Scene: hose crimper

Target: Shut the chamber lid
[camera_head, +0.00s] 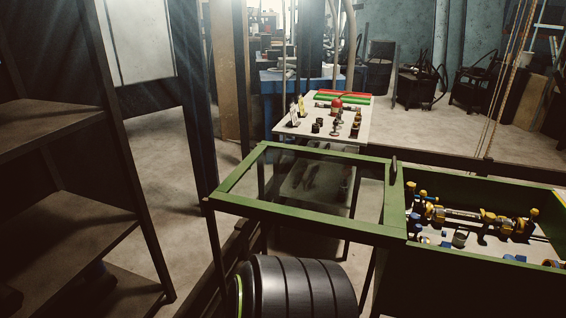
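The chamber lid (305,224) is a green frame around a clear pane. It lies open and roughly level to the left of the green chamber (488,187), reaching out past its left side. A small dark upright piece (393,170) stands at the edge between lid and chamber. The chamber is uncovered and shows blue, yellow and metal fittings (488,218) inside; its right part is cut off by the picture edge. Neither of my grippers is in view.
A light table (292,127) with small bottles, parts and red and green trays (343,97) stands behind the lid. Dark shelving (60,225) fills the left side. Bare floor (165,165) shows between the shelving and the lid. Ropes (508,80) hang at the right.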

